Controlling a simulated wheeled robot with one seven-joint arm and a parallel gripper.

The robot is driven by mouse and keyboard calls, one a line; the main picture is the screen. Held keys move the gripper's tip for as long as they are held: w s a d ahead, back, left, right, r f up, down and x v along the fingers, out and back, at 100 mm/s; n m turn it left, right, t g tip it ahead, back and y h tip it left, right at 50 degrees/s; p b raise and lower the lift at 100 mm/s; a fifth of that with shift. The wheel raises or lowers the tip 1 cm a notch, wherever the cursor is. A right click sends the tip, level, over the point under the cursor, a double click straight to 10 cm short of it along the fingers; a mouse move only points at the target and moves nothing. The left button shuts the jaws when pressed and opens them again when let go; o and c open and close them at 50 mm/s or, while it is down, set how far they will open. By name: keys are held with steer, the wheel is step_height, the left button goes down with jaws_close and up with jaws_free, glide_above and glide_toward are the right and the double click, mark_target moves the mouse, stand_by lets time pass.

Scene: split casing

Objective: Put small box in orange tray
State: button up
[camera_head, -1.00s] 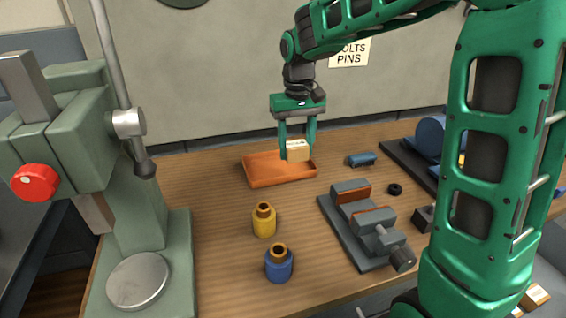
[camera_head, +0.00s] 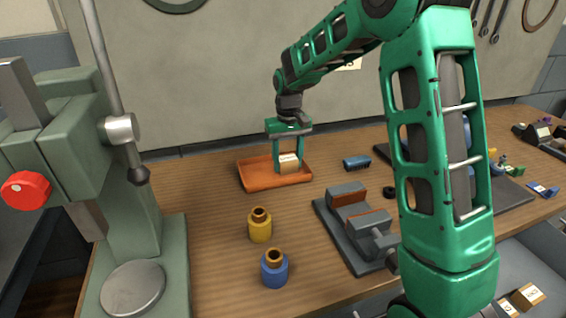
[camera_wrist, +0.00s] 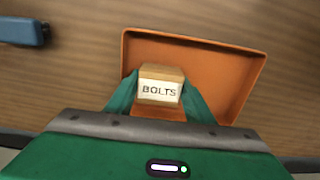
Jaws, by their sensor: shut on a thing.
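The small box (camera_head: 288,164) is tan cardboard with a white label. In the wrist view the label on the small box (camera_wrist: 158,88) reads "BOLTS". My gripper (camera_head: 288,160) points down and is shut on the box, one finger on each side. The fingers of my gripper (camera_wrist: 159,95) also show in the wrist view. The orange tray (camera_head: 256,178) lies on the wooden table, and the box is over its inside. In the wrist view the orange tray (camera_wrist: 225,75) surrounds the box on the far side and right. I cannot tell whether the box touches the tray floor.
A blue block (camera_head: 357,162) lies right of the tray. A grey vise (camera_head: 352,225) stands in front right. A yellow bottle (camera_head: 260,226) and a blue bottle (camera_head: 274,268) stand nearer. A green press (camera_head: 125,200) fills the left.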

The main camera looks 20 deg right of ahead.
mark_target(288, 159)
steer(key=o, duration=1.2)
steer(key=shift+f, duration=0.1)
steer(key=shift+o, duration=0.2)
step_height(288, 159, up, 12)
